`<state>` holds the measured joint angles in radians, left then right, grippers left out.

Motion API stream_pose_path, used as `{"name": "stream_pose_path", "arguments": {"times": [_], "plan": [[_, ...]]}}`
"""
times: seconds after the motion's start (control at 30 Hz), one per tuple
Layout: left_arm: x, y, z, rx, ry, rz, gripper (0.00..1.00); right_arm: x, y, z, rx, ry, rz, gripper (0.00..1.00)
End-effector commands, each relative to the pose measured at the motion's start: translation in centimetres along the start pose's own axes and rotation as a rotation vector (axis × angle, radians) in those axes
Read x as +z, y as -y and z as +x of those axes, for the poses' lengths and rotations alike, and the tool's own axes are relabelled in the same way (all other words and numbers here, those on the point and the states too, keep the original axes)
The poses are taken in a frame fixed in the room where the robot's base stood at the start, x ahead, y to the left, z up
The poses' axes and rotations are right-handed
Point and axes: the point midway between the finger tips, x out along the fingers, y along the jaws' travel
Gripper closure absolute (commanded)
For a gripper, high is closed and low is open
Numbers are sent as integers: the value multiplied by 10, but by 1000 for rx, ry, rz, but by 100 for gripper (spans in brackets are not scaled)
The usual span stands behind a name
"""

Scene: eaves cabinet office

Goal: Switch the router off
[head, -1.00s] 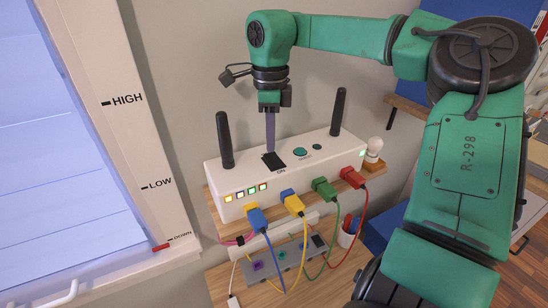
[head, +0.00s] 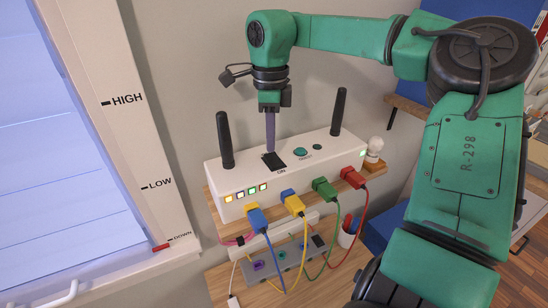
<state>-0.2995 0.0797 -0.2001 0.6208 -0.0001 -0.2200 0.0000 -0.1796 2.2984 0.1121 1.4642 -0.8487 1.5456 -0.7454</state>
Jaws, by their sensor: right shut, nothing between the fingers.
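The white router (head: 310,167) sits on a wooden shelf with two black antennas upright at its ends. Its black rocker switch (head: 275,161) is on the top face, with "ON" printed at its front edge. Small lights glow on the router's front. My right gripper (head: 270,150) points down from above, shut and empty, its fingertips at the switch's back left part. I cannot tell whether they touch it. My left gripper is not in view.
Yellow, blue, green and red plugs with cables (head: 293,203) hang from the router's front. A teal button (head: 300,152) and a smaller one lie right of the switch. A blind with a HIGH/LOW scale (head: 140,130) stands at left. A white bulb-like object (head: 375,146) stands at right.

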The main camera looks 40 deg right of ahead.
Motion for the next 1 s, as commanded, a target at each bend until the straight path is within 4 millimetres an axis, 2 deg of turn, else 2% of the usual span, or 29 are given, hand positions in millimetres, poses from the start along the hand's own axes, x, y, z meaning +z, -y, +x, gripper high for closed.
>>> {"name": "stream_pose_path", "arguments": {"times": [1.0], "plan": [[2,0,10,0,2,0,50,0,0,16,0,0,0,100]]}}
